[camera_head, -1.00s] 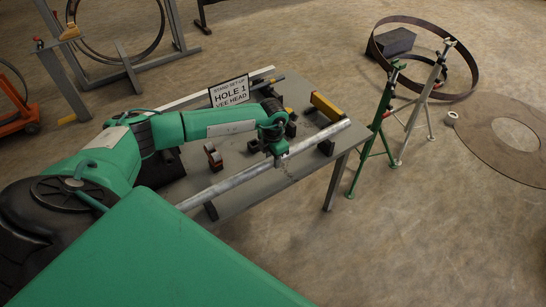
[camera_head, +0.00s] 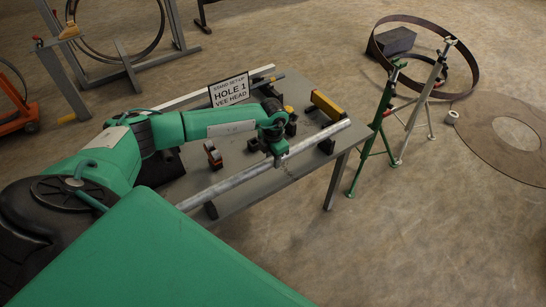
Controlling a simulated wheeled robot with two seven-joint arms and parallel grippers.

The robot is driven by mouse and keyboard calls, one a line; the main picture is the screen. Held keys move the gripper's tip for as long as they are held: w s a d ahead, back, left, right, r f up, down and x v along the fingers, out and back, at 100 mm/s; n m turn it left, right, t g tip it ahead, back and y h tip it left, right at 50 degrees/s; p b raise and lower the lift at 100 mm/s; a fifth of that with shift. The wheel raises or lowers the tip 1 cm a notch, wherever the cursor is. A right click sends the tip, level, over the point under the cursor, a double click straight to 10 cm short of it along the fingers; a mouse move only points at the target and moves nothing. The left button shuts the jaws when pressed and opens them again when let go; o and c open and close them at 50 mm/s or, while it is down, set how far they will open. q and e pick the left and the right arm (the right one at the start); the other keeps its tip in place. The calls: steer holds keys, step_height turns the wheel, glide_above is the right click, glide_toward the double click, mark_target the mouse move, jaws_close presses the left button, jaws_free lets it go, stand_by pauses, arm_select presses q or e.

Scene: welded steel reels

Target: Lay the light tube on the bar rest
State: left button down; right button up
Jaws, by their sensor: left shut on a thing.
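The light tube (camera_head: 232,182) is a long pale grey pipe lying lengthwise along the near edge of the grey work table (camera_head: 265,187). My left gripper (camera_head: 278,157) is shut on it near the middle, from above. The bar rest appears as dark supports under the tube, one near its right end (camera_head: 326,145) and one toward the left (camera_head: 211,210). The tube passes over both, but I cannot tell whether it touches them. Its left end is hidden behind my green body. My right gripper is not in view.
A green stand (camera_head: 377,128) and a pale stand (camera_head: 424,103) stand right of the table.

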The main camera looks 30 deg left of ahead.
arm_select(q)
steer(key=shift+f+b, duration=0.8)
steer(key=shift+f, duration=0.05)
stand_by(1.3)
steer(key=c, duration=0.9)
jaws_free()
steer(key=shift+f, duration=0.1)
steer(key=o, duration=0.8)
steer(key=shift+o, duration=0.5)
